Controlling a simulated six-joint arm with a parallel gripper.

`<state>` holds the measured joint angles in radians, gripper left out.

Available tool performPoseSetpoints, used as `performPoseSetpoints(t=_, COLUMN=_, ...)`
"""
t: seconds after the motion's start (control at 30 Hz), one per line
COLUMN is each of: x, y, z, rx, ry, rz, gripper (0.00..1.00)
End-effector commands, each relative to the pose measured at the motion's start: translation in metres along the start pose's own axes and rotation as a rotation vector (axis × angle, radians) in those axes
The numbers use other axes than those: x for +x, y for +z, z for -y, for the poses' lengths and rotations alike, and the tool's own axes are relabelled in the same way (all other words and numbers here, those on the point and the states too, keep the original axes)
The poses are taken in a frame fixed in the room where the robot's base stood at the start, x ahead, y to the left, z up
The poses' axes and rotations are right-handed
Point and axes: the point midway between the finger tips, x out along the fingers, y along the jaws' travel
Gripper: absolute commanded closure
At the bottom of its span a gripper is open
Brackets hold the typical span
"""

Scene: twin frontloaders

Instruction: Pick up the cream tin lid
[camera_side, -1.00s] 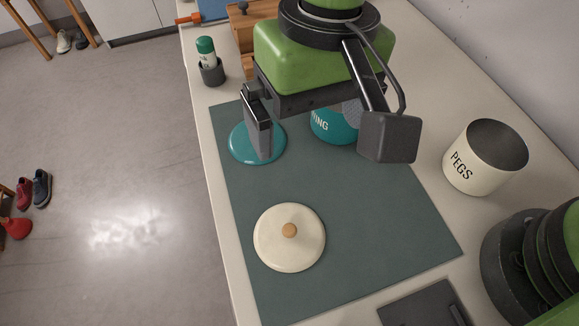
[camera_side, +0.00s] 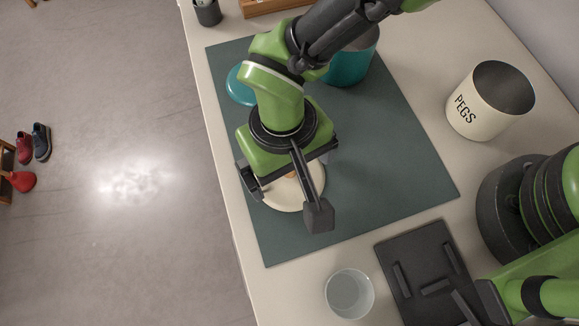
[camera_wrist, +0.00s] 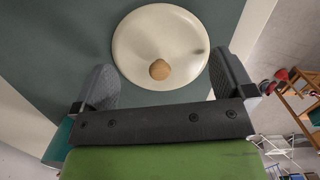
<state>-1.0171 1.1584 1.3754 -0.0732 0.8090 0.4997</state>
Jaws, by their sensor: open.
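The cream tin lid (camera_side: 283,198) lies flat on the green mat (camera_side: 370,160), partly hidden under my gripper in the side view. In the wrist view the round lid (camera_wrist: 140,48) shows with its wooden knob (camera_wrist: 160,69) uppermost. My gripper (camera_wrist: 165,85) is open and empty, with its two fingers spread wide on either side of the knob line. The fingers appear above the lid; the exact height is hard to tell. In the side view my gripper (camera_side: 285,195) hangs over the lid.
A cream PEGS tin (camera_side: 475,115) stands open at right. A teal tin (camera_side: 350,68) and teal lid (camera_side: 238,88) lie at the back of the mat. A clear cup (camera_side: 349,293) and a dark tray (camera_side: 415,262) are at the front. The mat's right side is clear.

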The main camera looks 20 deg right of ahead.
Motion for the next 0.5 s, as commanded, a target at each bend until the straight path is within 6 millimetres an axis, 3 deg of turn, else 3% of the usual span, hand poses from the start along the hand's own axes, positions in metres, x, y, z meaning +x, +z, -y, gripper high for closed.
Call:
performPoseSetpoints(t=0.33, x=0.0091, y=-0.0001, z=-0.0001, rx=0.001, ry=0.0, rz=-0.001, gripper=0.02)
performPoseSetpoints(t=0.5, x=0.009, y=-0.0001, z=-0.0002, rx=0.001, ry=0.0, rz=-0.001, gripper=0.41)
